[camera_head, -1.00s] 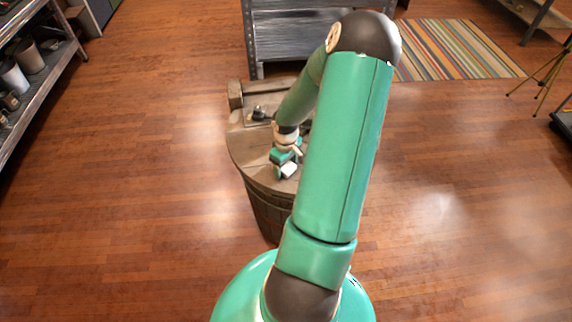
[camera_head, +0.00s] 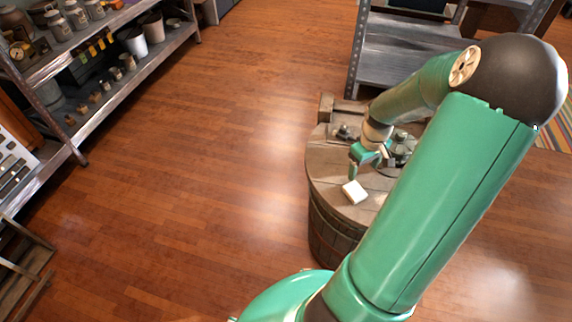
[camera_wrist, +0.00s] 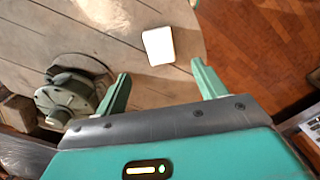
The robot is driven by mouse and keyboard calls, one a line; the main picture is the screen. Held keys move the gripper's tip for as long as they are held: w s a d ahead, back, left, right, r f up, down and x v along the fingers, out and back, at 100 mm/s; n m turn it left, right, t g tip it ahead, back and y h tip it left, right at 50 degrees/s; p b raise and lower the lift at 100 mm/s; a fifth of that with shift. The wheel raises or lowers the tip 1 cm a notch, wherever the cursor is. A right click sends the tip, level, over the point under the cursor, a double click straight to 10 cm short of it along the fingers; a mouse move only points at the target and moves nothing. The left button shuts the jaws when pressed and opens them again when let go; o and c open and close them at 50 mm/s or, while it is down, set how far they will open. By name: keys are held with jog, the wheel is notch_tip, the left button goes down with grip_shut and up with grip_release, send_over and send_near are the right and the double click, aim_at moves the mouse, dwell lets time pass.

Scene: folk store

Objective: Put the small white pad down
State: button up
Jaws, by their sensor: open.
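The small white pad (camera_head: 355,191) lies on the wooden top of a barrel (camera_head: 327,168), near its front edge. In the wrist view the pad (camera_wrist: 158,45) rests flat on the planks, beyond the fingertips and apart from them. My gripper (camera_wrist: 160,82) is open and empty, with its two green fingers spread. In the head view my gripper (camera_head: 366,166) is just above the barrel top, a little behind the pad. My arm hides the right part of the barrel.
A dark green-grey device (camera_wrist: 68,97) stands on the barrel top, left of my fingers in the wrist view. A metal shelf (camera_head: 400,50) stands behind the barrel. Shelving with pots (camera_head: 110,70) lines the left. The wooden floor (camera_head: 220,150) between is clear.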

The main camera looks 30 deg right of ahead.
jog(key=w+a+r+t+h, duration=0.1)
jog(key=w+a+r+h, duration=0.3)
jog(key=a+r, duration=1.3)
jog(key=s+a+r+t+y, duration=0.2)
jog(key=s+a+r, duration=0.1)
jog(key=a, duration=0.6)
jog(key=s+a+r+t+y, duration=0.2)
jog(key=a+r, duration=0.3)
jog(key=a, duration=0.4)
jog(key=shift+s+a+r+n+t, duration=0.15)
jog(key=shift+s+a+n+t, duration=0.2)
jog(key=shift+s, duration=0.25)
jog(key=c, duration=0.7)
jog(key=shift+d, duration=0.1)
jog(key=shift+c, duration=0.3)
jog(key=shift+d, duration=0.1)
